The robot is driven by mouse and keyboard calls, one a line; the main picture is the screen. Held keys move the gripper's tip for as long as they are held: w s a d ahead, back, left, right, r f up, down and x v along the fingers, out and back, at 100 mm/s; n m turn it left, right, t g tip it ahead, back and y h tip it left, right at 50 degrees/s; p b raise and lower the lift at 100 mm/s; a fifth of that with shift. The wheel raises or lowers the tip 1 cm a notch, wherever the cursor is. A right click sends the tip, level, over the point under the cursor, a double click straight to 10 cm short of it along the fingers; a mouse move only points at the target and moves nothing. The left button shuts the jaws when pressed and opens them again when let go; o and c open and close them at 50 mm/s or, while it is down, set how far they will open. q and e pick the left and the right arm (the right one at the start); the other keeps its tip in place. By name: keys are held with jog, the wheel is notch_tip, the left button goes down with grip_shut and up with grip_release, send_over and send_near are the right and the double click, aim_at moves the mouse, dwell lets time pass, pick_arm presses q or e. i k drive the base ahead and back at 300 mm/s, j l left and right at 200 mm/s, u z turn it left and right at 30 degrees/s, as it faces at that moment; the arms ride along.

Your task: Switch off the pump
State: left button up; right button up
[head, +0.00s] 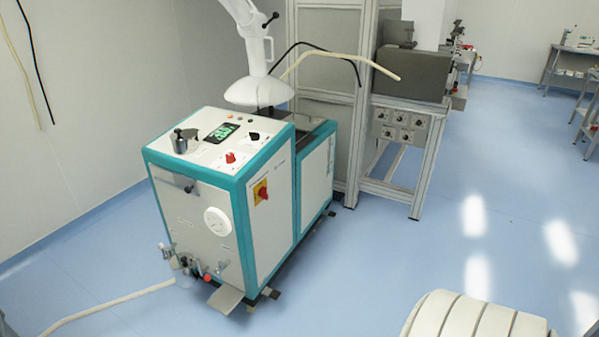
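The pump appears to be the white machine (185,240) with teal edges, standing on the floor left of centre. A red rotary switch on a yellow plate (261,191) sits on its right side face; its exact position is too small to read. The sloped top panel carries a green display (221,132), a red knob (230,157) and a black knob (254,136). A round white gauge (217,221) is on the front face. Neither gripper is in view.
A framed cabinet (325,75) and a grey box on a stand (412,75) are behind the machine. A hose (110,303) runs along the floor at lower left. A white ribbed object (480,318) fills the bottom right. Blue floor is clear right of the machine.

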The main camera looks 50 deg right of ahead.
aim_at(253, 136)
jog(key=z, duration=1.35)
jog(key=i+j+z, duration=0.3)
jog(key=i+j, duration=0.2)
jog(key=i, duration=0.3)
jog(key=i+j+z, duration=0.3)
jog(key=i+j, duration=0.4)
jog(key=i, duration=0.05)
